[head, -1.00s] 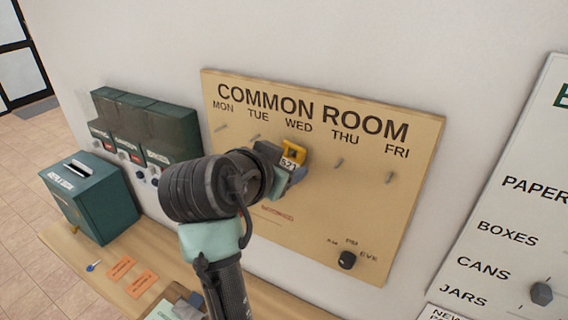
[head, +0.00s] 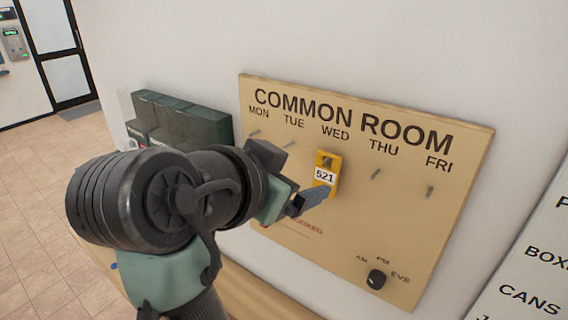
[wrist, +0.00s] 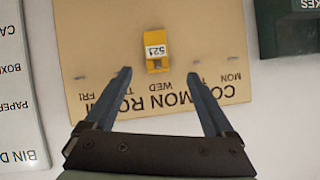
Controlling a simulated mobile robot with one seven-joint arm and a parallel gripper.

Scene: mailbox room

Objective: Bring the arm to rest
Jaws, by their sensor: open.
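My gripper (head: 312,203) is in front of the tan COMMON ROOM board (head: 440,205), just left of and below a yellow tag marked 521 (head: 329,168). The tag hangs on the board below WED. In the wrist view, my gripper (wrist: 158,75) has its two fingers spread wide with nothing between them. There the tag (wrist: 155,52) shows upside down beyond the fingertips, apart from them. My arm covers the lower left of the board in the head view.
Dark green boxes (head: 190,122) stand against the wall left of the board. A black knob (head: 376,279) sits at the board's lower right. A white sign (head: 535,260) is on the wall at the right. A wooden ledge (head: 255,295) runs below. Open floor lies at the left.

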